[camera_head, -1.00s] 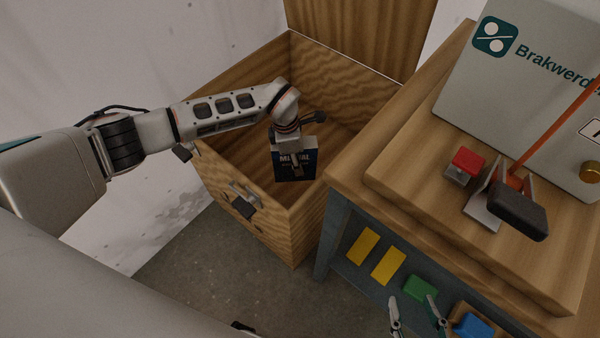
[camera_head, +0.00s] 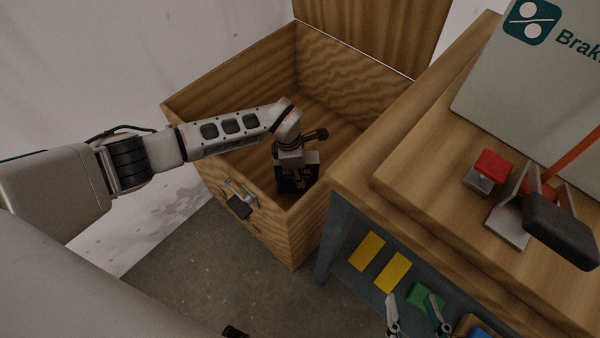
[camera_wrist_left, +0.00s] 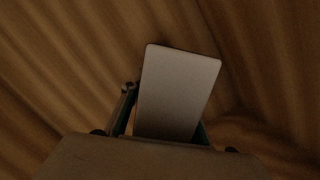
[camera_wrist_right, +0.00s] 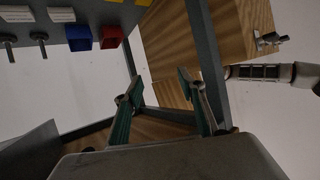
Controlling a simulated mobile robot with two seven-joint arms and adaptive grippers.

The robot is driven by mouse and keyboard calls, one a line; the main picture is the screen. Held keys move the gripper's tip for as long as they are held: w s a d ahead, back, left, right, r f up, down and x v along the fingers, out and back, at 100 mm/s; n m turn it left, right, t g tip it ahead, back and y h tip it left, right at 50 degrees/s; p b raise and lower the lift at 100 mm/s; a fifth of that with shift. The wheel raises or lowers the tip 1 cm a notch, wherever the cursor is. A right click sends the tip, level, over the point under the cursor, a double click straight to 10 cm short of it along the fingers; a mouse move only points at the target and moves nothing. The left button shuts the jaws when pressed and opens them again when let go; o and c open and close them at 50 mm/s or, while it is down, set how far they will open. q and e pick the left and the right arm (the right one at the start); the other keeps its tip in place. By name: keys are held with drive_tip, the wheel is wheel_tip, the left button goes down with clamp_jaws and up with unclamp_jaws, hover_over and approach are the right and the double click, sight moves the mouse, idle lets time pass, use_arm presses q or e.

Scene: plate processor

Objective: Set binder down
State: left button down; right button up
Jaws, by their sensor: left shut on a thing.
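My left gripper (camera_head: 293,178) reaches over the chest's left side and is shut on the binder, low inside the chest. In the left wrist view the binder (camera_wrist_left: 178,95) shows as a pale grey top between the fingers, with wood grain behind it. I cannot tell whether the binder touches the chest floor. My right gripper (camera_head: 416,312) is at the lower right of the head view. Its fingers stand apart and empty in the right wrist view (camera_wrist_right: 160,95).
A wooden bench (camera_head: 430,215) stands right of the chest. It carries a red button (camera_head: 492,165), a dark-handled lever (camera_head: 562,230) and a grey machine. Yellow blocks (camera_head: 367,251) and a green block (camera_head: 420,298) are below its top. The chest's lid stands open at the back.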

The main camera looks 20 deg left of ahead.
use_arm(q)
drive_tip(key=shift+f, duration=0.1)
drive_tip(key=c, duration=1.6)
unclamp_jaws()
drive_tip(key=shift+c, duration=0.2)
drive_tip(key=shift+o, duration=0.6)
use_arm(e)
drive_tip(key=shift+s+d+f, duration=0.1)
drive_tip(key=shift+s+f, duration=0.4)
drive_tip(key=shift+f, duration=0.05)
